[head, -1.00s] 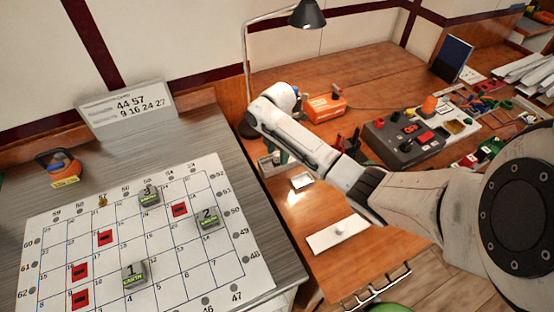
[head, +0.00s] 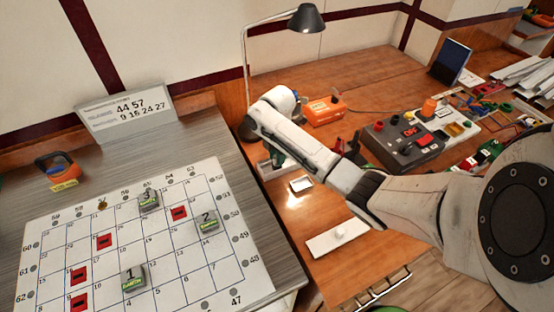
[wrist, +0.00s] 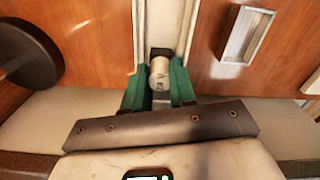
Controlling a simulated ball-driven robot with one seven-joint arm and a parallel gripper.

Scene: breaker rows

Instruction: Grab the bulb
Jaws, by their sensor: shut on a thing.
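A small whitish cylinder with dark marks, apparently the bulb (wrist: 159,73), sits between the two green fingers of my gripper (wrist: 158,86) in the wrist view. The gripper is shut on it. A dark piece is at its far end, and it lies over a pale narrow tray (wrist: 158,22); I cannot tell whether it touches the tray. In the head view my forearm hides the bulb and most of my gripper, which is low beside the tray (head: 268,172) on the wooden desk.
A grey control box (head: 400,145) is right. The numbered board (head: 120,215) is left.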

